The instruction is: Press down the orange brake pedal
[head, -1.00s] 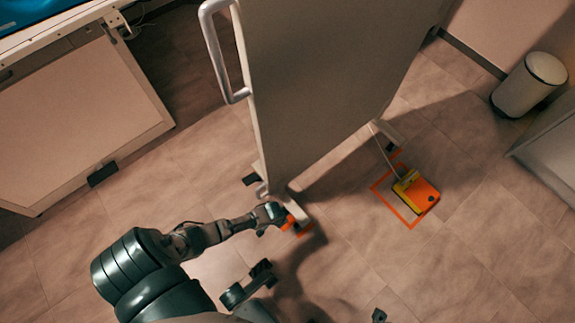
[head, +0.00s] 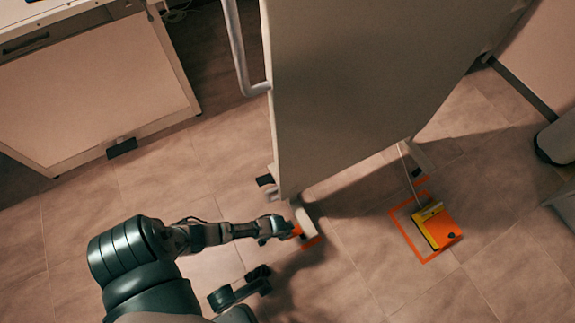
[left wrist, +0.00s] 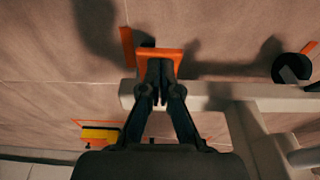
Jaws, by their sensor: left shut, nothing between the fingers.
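The orange brake pedal (head: 297,231) is low on the near foot of a tall grey panel. It is partly hidden by my left gripper (head: 284,229) in the head view. In the left wrist view the pedal (left wrist: 173,54) is a small orange plate at the fingertips of my left gripper (left wrist: 160,72). The fingers are shut with nothing between them and overlap the pedal's middle. I cannot tell whether they touch it or how far it is pressed.
The tall panel (head: 360,90) with a side handle (head: 240,55) stands just beyond the pedal. An orange and yellow foot switch (head: 438,228) lies in an orange floor outline to the right, with a cable. A cabinet (head: 90,95) is at upper left. Floor between is clear.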

